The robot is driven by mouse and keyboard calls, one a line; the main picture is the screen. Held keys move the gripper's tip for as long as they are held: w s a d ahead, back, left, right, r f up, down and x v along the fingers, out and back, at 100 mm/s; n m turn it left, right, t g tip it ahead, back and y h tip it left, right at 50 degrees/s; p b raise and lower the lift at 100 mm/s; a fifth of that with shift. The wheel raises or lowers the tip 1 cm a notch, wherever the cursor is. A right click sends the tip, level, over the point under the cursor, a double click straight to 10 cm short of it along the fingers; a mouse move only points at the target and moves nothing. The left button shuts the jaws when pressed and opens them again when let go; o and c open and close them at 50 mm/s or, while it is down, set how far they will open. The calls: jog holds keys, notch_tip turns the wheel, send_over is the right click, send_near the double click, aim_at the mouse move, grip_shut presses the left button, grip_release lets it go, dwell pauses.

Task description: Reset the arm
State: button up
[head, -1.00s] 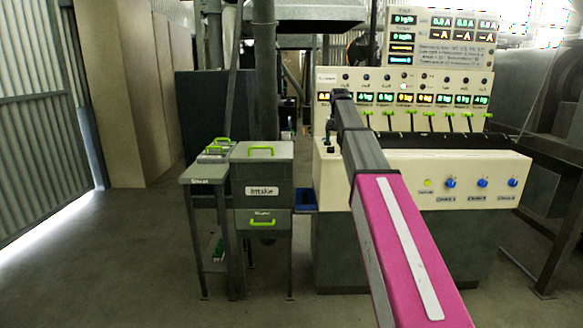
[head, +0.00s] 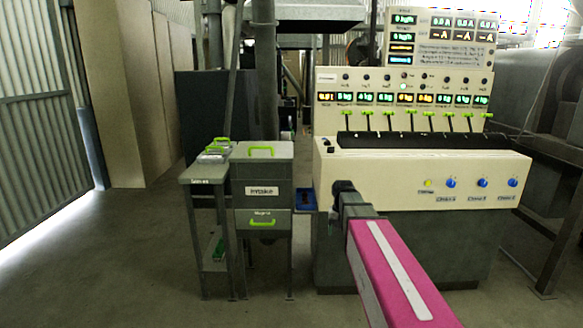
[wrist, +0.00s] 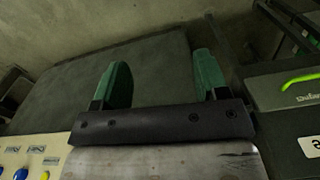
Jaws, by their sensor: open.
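My gripper shows in the wrist view (wrist: 163,82), with its two green fingers apart and nothing between them. In that view it is in front of a grey panel, and the floor lies beyond. In the head view my pink and grey arm reaches in from the bottom right, low in front of the control console (head: 440,180). The gripper itself cannot be made out in the head view. The console has a row of green-tipped levers, lit number displays and several blue knobs.
A grey intake box (head: 263,170) with green handles stands left of the console, beside a small side table (head: 205,172). A blue tray (head: 306,199) sits between box and console. Floor at the left front is clear. A dark metal frame stands at the right.

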jog(key=s+f, duration=0.6)
jog(key=s, duration=0.2)
jog(key=s+f+n, duration=0.1)
jog(key=s+f, duration=0.5)
jog(key=s, duration=0.3)
jog(key=shift+s, duration=0.3)
